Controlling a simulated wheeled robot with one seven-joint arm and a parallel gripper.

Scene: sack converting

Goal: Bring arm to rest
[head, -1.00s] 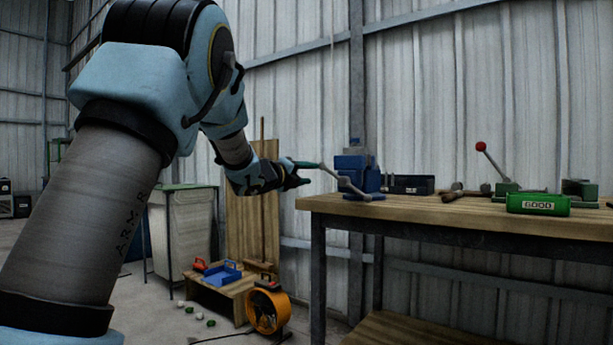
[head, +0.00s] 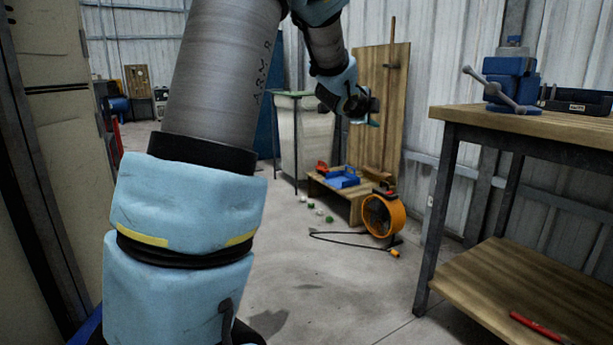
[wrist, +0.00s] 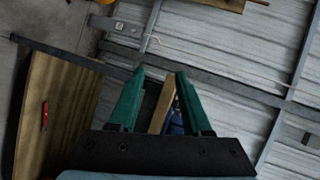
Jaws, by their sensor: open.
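My arm rises through the left half of the head view and bends over at the top. My gripper (head: 371,118) hangs at its end in front of the upright wooden board, small and partly hidden by the wrist. In the wrist view my gripper (wrist: 160,76) shows two green fingers standing apart. Nothing is held between them. A wooden strip and something blue show beyond the gap, apparently the bench top and the vise.
A workbench (head: 560,124) with a blue vise (head: 512,80) stands at right, a red-handled tool (head: 537,328) on its lower shelf. An orange fan (head: 383,215) and a low wooden stand (head: 353,198) with a blue tray are on the floor.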

